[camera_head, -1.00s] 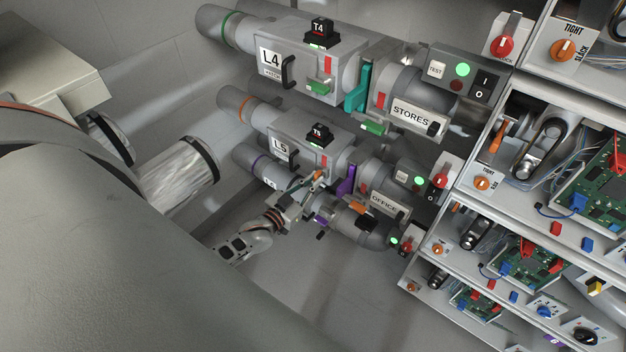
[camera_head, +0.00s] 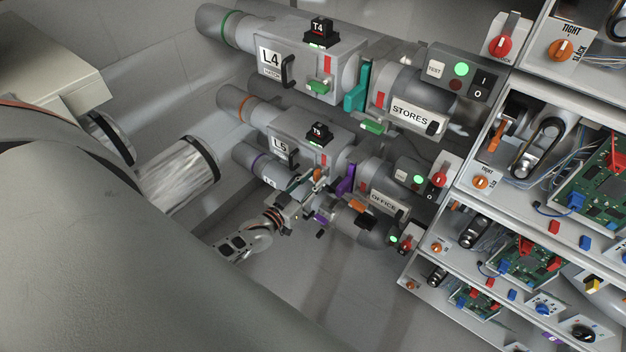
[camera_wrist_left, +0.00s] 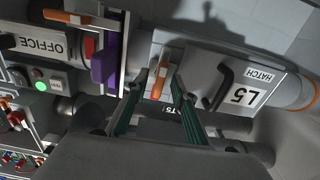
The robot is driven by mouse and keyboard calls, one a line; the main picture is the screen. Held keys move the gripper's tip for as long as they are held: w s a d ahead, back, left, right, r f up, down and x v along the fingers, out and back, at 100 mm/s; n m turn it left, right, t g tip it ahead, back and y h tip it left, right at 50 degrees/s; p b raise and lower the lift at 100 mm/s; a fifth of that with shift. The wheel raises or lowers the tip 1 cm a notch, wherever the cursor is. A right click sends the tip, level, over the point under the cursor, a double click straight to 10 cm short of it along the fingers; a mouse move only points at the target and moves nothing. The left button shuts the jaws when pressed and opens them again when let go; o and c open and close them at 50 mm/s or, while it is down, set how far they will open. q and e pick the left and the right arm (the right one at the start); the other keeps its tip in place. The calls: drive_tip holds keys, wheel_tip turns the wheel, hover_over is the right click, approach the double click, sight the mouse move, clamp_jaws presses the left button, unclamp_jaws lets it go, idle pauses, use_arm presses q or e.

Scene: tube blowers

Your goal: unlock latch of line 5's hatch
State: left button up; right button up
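Line 5's hatch is on the grey L5 housing (camera_head: 285,140), which has a dark handle (camera_head: 296,158). The L5 label and the handle (camera_wrist_left: 219,87) also show upside down in the left wrist view. The orange latch (camera_head: 317,174) is at the lower right of the hatch face. In the left wrist view the latch (camera_wrist_left: 160,80) points down between the spread green-padded fingers of my left gripper (camera_wrist_left: 156,88). My left gripper (camera_head: 308,186) is open, with a gap on both sides of the latch. Contact cannot be told. My right gripper is not in view.
A purple gate (camera_head: 346,180) and the OFFICE pipe section (camera_head: 385,202) are just right of the hatch. The L4 line (camera_head: 310,65) runs above; a purple-ringed line (camera_head: 250,160) runs below. Shelves with circuit boards (camera_head: 525,262) stand at the right. The floor below is clear.

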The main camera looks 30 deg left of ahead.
use_arm(q)
drive_tip(key=shift+s, duration=0.1)
drive_tip(key=s+a, duration=0.1)
drive_tip(key=s, duration=1)
drive_tip(key=shift+s, duration=0.35)
